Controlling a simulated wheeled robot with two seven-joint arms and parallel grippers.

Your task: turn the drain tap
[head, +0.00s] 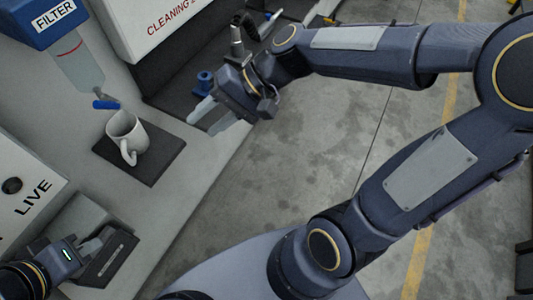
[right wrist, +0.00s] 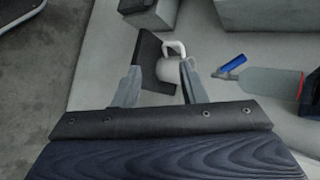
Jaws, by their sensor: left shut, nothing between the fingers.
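A blue tap handle (head: 106,104) sits at the lower end of a clear filter bowl (head: 78,68) under a blue housing marked FILTER (head: 50,18). The handle also shows in the right wrist view (right wrist: 232,64), right of the fingers. A white mug (head: 127,135) stands upright just below the tap on a dark mat (head: 165,160). My right gripper (head: 205,116) is open and empty, to the right of the mug and tap. In its wrist view (right wrist: 160,85) the mug lies beyond the fingers. My left gripper (head: 98,243) is shut at the lower left, away from the tap.
A white panel marked LIVE (head: 30,197) stands at the left. A dark block (head: 110,262) is beside my left gripper. A blue spool-like part (head: 203,82) stands on a dark surface behind my right gripper. A white cleaning-labelled box (head: 160,25) stands at the back.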

